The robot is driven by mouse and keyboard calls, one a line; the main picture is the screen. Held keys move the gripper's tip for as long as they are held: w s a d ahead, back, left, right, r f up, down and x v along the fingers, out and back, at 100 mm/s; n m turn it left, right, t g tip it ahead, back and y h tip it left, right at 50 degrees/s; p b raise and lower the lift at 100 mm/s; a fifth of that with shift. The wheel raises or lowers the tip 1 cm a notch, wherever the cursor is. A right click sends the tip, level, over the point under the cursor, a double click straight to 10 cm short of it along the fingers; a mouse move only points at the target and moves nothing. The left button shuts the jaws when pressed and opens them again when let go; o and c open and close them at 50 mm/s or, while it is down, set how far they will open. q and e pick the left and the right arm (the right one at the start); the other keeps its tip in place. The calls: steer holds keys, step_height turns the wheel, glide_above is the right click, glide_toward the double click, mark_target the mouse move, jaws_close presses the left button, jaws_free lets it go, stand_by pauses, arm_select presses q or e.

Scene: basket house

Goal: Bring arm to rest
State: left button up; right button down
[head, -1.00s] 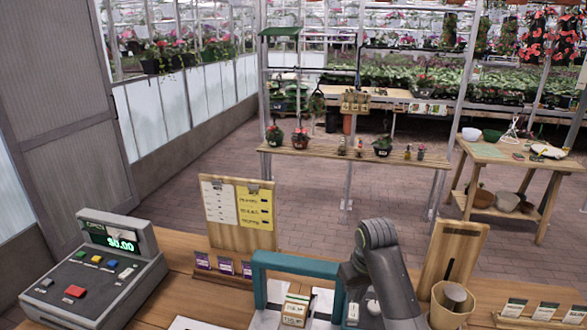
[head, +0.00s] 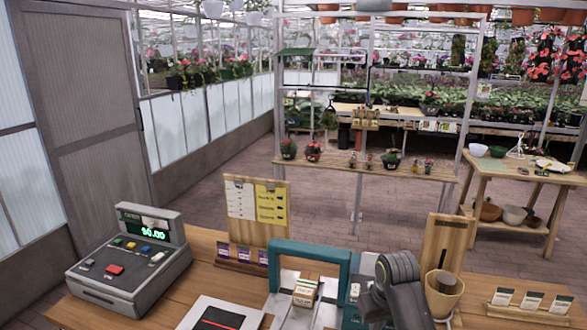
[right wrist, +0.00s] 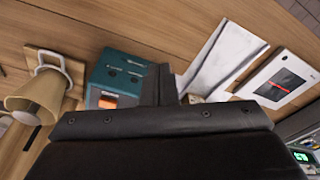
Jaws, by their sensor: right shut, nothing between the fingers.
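My right arm (head: 397,280) comes up from the bottom of the head view, over the counter between the teal frame and the beige pot. Its fingertips cannot be made out there. In the right wrist view my right gripper (right wrist: 170,88) is dark, shut and empty, its fingers pointing over the wooden counter. My left arm and gripper are not in view.
The wooden counter (head: 200,285) holds a cash register (head: 125,255), a teal frame (head: 310,252) with small packets, a beige pot (head: 443,296), upright boards and card holders (head: 528,302). A tablet (head: 215,318) lies in front. Plant shelves stand beyond.

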steer(key=s+d+f+m, duration=0.1)
steer(key=s+d+f, duration=0.2)
steer(key=s+f, duration=0.3)
steer(key=s+d+f+m, duration=0.1)
steer(key=s+d+f, duration=0.3)
steer(key=s, duration=0.4)
steer(key=s+d+r+m+t+h, duration=0.1)
steer(key=s+d, duration=0.1)
steer(key=s, duration=0.8)
steer(key=s+d+r+t+h, duration=0.1)
steer(key=s+d, duration=0.2)
steer(key=s, duration=0.7)
step_height(320, 180, down, 35)
steer(key=s+d+g+b, duration=0.1)
steer(key=g+b, duration=0.1)
steer(key=b, duration=0.6)
arm_select(q)
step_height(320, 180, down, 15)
steer(key=b, duration=0.6)
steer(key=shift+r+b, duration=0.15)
steer(key=shift+b, duration=0.15)
arm_select(e)
steer(key=s+f, duration=0.7)
steer(key=f, duration=0.3)
steer(key=s+a+f, duration=0.1)
steer(key=s+f, duration=0.6)
steer(key=f, duration=0.3)
steer(key=shift+s+a+f+g+y, duration=0.15)
steer(key=shift+s+f+g+y, duration=0.15)
steer(key=shift+s+g, duration=0.1)
